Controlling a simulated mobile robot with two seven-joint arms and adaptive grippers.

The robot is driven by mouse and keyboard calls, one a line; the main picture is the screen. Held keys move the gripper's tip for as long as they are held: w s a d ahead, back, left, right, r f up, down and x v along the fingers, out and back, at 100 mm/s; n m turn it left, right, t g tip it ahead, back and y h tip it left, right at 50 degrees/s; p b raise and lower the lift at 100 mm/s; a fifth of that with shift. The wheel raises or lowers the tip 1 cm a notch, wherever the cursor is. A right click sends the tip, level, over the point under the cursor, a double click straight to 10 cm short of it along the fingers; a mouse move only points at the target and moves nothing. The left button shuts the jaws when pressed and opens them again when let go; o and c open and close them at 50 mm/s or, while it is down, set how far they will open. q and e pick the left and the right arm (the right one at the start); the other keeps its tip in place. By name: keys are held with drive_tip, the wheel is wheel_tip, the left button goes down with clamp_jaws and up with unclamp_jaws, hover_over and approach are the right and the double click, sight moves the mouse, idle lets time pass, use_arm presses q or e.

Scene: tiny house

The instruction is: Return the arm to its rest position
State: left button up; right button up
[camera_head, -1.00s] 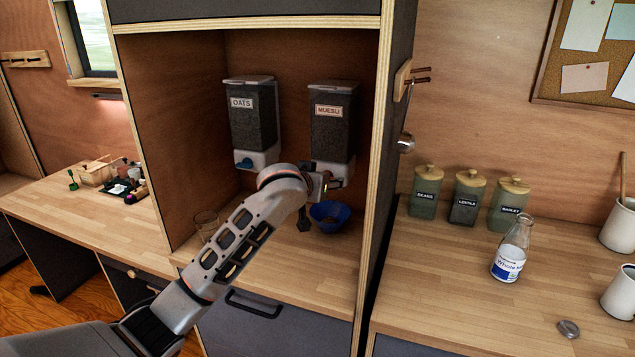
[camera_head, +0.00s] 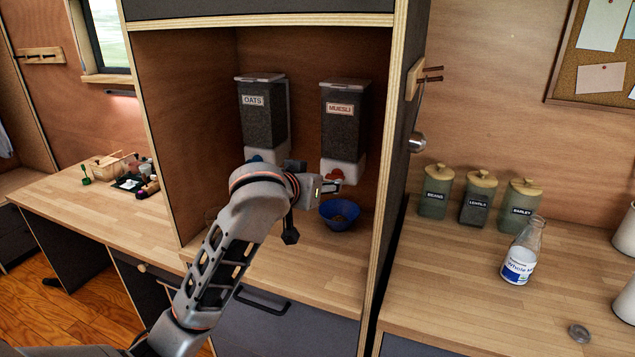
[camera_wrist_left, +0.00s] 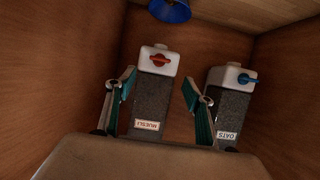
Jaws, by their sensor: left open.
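My left arm reaches in from the left in the head view, in front of the cupboard niche. My left gripper (camera_head: 332,187) is open and empty, in front of the dispensers and above the blue bowl (camera_head: 340,215). The wrist view shows its two fingers spread (camera_wrist_left: 160,80), with the muesli dispenser (camera_wrist_left: 153,101) beyond the gap. The muesli dispenser (camera_head: 345,120) has a red knob (camera_head: 334,175). The oats dispenser (camera_head: 263,115) hangs to its left, its blue knob partly hidden by my arm. The bowl holds something brownish. My right gripper is not in view.
The niche's side panel (camera_head: 392,190) stands close to the right of my gripper. On the right counter are several lidded jars, including barley (camera_head: 520,207), and a milk bottle (camera_head: 521,255). A drawer handle (camera_head: 262,303) juts out below the niche.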

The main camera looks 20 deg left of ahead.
use_arm(q)
drive_tip(key=s+a+f+m+g+y, duration=0.1)
drive_tip(key=s+a+f+m+g, duration=0.15)
drive_tip(key=s+f, duration=0.7)
drive_tip(key=s+a+f+m+g+y, duration=0.1)
drive_tip(key=s+a+f, duration=0.4)
drive_tip(key=f, duration=0.7)
drive_tip(key=s+a+f+m+g+y, duration=0.1)
drive_tip(key=s+a+f, duration=0.15)
drive_tip(key=s, duration=0.45)
drive_tip(key=s+a+f+m+g+y, duration=0.1)
drive_tip(key=s+a+f, duration=0.15)
drive_tip(key=s, duration=0.35)
drive_tip(key=s+a+f+m+g+y, duration=0.1)
drive_tip(key=s+f, duration=0.3)
drive_tip(key=s, duration=0.3)
drive_tip(key=w+d+f+n+t+h, duration=0.1)
drive_tip(key=d+f+n+t+h, duration=0.2)
drive_tip(key=d+f, duration=1.1)
wheel_tip(320, 180, down, 2)
drive_tip(key=h, duration=0.3)
drive_tip(key=shift+d+f+h, duration=0.15)
drive_tip(key=shift+h, duration=0.15)
